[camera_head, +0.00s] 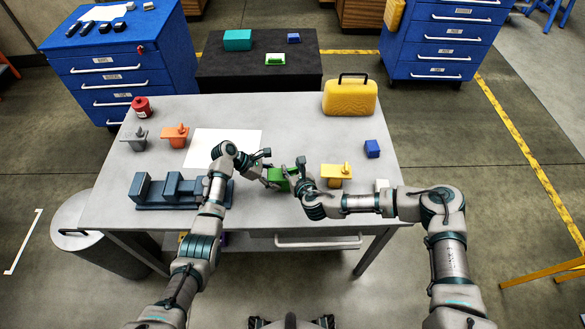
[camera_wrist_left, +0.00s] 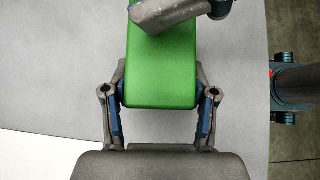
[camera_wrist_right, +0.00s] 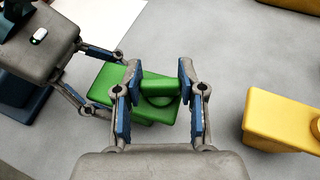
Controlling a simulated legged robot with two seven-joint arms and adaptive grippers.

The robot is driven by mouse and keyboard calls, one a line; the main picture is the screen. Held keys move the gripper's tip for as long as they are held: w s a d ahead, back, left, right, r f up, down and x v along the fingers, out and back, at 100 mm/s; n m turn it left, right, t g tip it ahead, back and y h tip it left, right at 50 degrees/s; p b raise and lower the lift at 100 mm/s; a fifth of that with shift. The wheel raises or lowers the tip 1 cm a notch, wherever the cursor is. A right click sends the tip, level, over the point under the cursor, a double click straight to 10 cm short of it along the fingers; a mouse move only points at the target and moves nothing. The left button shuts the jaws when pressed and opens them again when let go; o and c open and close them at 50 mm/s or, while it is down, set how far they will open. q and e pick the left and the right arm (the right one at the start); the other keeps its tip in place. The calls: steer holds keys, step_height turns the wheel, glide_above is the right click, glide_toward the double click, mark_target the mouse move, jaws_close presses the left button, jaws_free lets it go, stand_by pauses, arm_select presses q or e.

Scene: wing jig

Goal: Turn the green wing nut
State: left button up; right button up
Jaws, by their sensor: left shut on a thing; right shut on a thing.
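The green block (camera_head: 276,180) stands near the middle of the table's front part. In the left wrist view, the fingers of my left gripper (camera_wrist_left: 161,108) are shut on opposite sides of the green block (camera_wrist_left: 162,72). In the right wrist view, the green wing nut (camera_wrist_right: 160,88) sits on top of the block (camera_wrist_right: 110,88). My right gripper (camera_wrist_right: 158,82) has its fingers on either side of the wing nut's bar and is shut on it. In the head view the grippers largely hide the wing nut.
A yellow block with a yellow nut (camera_head: 336,174) stands just right of my right gripper. Orange (camera_head: 175,136) and grey (camera_head: 134,139) ones stand at the left. A dark blue fixture (camera_head: 170,191), a yellow case (camera_head: 349,97), a blue cube (camera_head: 372,149) and a red can (camera_head: 141,106) are also on the table.

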arm_select(q)
steer(key=shift+s+d, duration=0.1)
steer(key=shift+d, duration=0.05)
arm_select(e)
steer(key=shift+a+r+m+t+h, duration=0.1)
steer(key=shift+m+t+h, duration=0.3)
steer(key=shift+m+h, duration=1.55)
steer(key=shift+h, duration=0.25)
steer(key=o, duration=1.2)
steer(key=v, duration=1.1)
steer(key=shift+s+r, duration=0.15)
steer(key=shift+s, duration=0.25)
arm_select(q)
steer(key=shift+f, duration=0.15)
arm_select(e)
steer(key=shift+r, duration=0.3)
arm_select(q)
steer(key=o, duration=1.6)
